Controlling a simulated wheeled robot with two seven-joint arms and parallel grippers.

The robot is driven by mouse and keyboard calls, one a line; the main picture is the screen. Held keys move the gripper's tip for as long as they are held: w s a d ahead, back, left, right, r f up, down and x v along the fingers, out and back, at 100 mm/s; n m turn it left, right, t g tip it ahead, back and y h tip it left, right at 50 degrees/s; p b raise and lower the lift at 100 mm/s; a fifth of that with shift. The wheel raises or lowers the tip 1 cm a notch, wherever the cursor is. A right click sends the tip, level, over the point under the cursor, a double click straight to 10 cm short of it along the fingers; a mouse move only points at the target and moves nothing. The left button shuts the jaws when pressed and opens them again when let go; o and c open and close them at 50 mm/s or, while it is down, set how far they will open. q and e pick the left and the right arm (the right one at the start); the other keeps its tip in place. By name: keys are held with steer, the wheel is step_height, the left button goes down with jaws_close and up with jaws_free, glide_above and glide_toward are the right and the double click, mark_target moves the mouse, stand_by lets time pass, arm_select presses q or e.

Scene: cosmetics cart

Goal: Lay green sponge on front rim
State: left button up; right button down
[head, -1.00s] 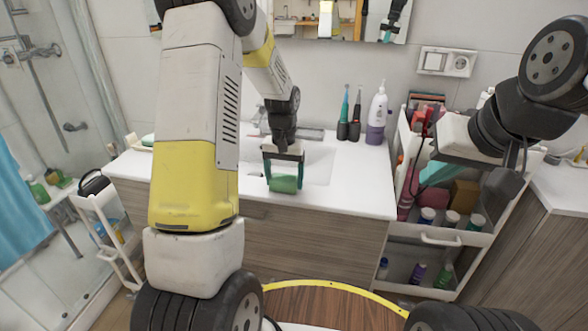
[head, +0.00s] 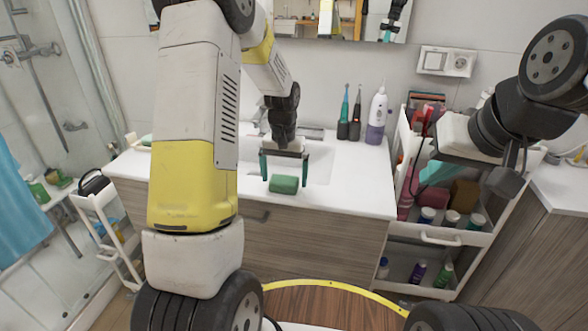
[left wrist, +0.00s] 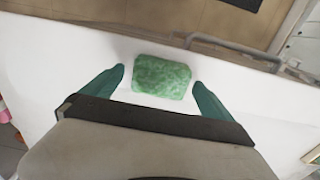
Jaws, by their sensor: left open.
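The green sponge (head: 284,184) lies flat on the white front rim (head: 345,203) of the sink counter, just in front of the basin. In the left wrist view the sponge (left wrist: 161,77) rests on the white surface between the two teal fingers, with a gap on each side. My left gripper (head: 284,179) is open around and just above the sponge, not touching it as far as I see. My right arm comes in at the right; its gripper (head: 483,175) points toward the shelf cart, and its fingers are not clear enough to tell their state.
A white cart (head: 432,236) with bottles stands right of the sink. Toothbrushes and a white-purple bottle (head: 377,116) stand at the counter's back. The basin (head: 318,163) lies behind the sponge. The counter's front right is clear.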

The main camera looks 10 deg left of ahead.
mark_target(284, 179)
arm_select(q)
step_height(284, 179, up, 11)
steer(key=s+r+t+h, duration=0.1)
steer(key=s+r+t, duration=0.2)
steer(key=s+r, duration=0.65)
steer(key=s+d+t, duration=0.1)
steer(key=s, duration=0.6)
steer(key=s+d+r+t+h, duration=0.1)
steer(key=s+t, duration=0.1)
steer(key=s, duration=0.5)
steer(key=shift+s+r, duration=0.3)
steer(key=shift+s, duration=0.05)
steer(key=shift+d, duration=0.1)
